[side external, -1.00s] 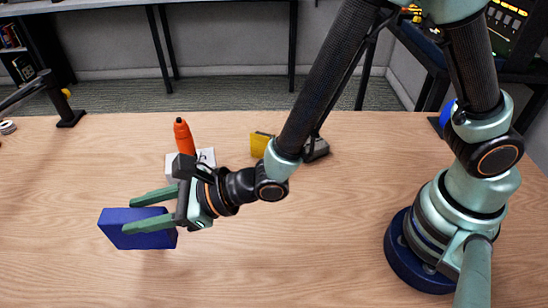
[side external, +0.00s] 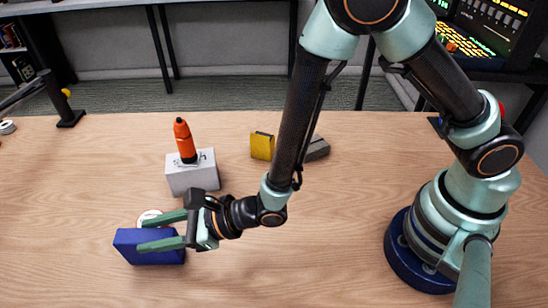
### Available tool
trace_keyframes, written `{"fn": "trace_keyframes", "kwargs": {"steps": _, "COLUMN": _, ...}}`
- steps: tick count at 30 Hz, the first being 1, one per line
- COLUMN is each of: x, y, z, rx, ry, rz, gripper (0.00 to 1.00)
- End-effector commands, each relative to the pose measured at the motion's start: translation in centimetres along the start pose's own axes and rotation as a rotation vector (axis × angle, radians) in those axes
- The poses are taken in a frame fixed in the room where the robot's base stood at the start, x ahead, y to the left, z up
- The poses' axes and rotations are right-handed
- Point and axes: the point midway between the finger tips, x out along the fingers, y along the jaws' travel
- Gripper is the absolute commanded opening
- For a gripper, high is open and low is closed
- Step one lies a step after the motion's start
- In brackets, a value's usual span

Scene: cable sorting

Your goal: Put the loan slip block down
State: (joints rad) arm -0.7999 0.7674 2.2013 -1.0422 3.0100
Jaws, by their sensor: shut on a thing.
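The loan slip block is a dark blue rectangular block (side external: 130,247) at the lower left of the side external view. My gripper (side external: 160,231) is shut on it, with one green finger along its top back edge and the other across its near side. The block looks roughly level and low over the wooden table (side external: 330,240). I cannot tell whether its underside touches the table.
A round white thing with a reddish rim (side external: 149,216) lies just behind the block, partly hidden. A pale box (side external: 190,180) with an orange bottle-like object (side external: 184,140) stands farther back. A yellow block (side external: 262,146) and a grey block (side external: 317,149) sit beyond my arm.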

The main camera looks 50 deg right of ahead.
Motion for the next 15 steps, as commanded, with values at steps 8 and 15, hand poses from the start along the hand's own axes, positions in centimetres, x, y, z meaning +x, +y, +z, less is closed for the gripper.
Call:
{"fn": "trace_keyframes", "kwargs": {"steps": 8, "x": 0.06, "y": 0.03, "z": -0.21, "rx": 0.0, "ry": 0.001, "rz": 0.0, "gripper": 0.73}}
{"fn": "trace_keyframes", "kwargs": {"steps": 15, "x": 0.03, "y": 0.01, "z": -0.09, "rx": 0.0, "ry": 0.0, "rz": 0.0, "gripper": 0.73}}
